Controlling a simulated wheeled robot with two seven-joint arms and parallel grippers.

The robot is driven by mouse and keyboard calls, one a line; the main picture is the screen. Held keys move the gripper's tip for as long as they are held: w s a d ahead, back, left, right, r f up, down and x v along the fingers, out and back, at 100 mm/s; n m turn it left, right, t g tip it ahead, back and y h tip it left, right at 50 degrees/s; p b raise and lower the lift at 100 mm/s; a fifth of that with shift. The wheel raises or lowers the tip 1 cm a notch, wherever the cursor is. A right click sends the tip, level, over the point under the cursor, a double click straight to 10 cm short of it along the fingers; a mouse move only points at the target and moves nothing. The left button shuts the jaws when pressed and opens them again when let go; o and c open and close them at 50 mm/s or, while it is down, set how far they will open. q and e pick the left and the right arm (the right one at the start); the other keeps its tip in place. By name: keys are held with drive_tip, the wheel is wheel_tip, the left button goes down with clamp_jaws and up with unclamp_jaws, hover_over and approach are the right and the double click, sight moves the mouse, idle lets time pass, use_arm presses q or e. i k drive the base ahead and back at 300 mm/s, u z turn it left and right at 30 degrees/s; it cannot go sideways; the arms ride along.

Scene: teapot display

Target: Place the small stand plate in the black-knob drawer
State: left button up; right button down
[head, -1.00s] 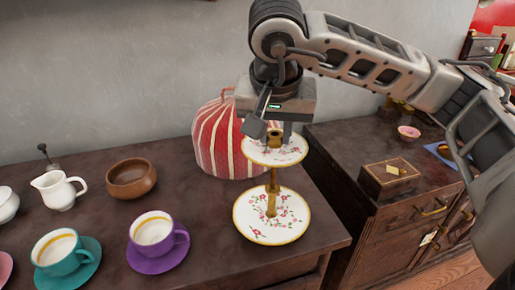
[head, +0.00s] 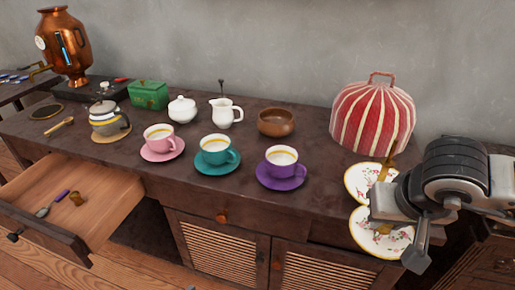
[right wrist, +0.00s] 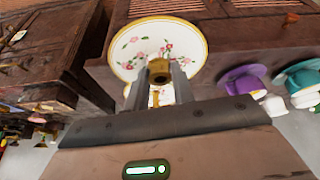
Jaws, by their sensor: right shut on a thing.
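The small stand plate (head: 375,243), white with pink flowers and a gold rim, is held by my right gripper (head: 384,224) near the counter's front edge. In the right wrist view, the fingers (right wrist: 160,82) are shut on the gold hub of the small plate (right wrist: 137,47). The larger stand plate (head: 358,178) and its gold post (head: 389,161) stand on the counter behind it, partly hidden by my arm. The drawer with the black knob (head: 14,236) is pulled open at lower left. My left gripper is not in view.
The open drawer (head: 118,190) holds a purple-handled spoon (head: 45,209) and a small brown item (head: 76,198), with bare floor around them. Pink (head: 158,155), teal (head: 215,165) and purple (head: 280,182) cups and saucers line the counter between. A red striped cover (head: 372,118) stands behind the stand.

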sight(106, 195)
drive_tip(key=z, duration=1.7)
drive_tip(key=k, duration=1.65)
drive_tip(key=u, duration=2.65)
drive_tip(key=i, duration=1.1)
drive_tip(key=u, duration=0.25)
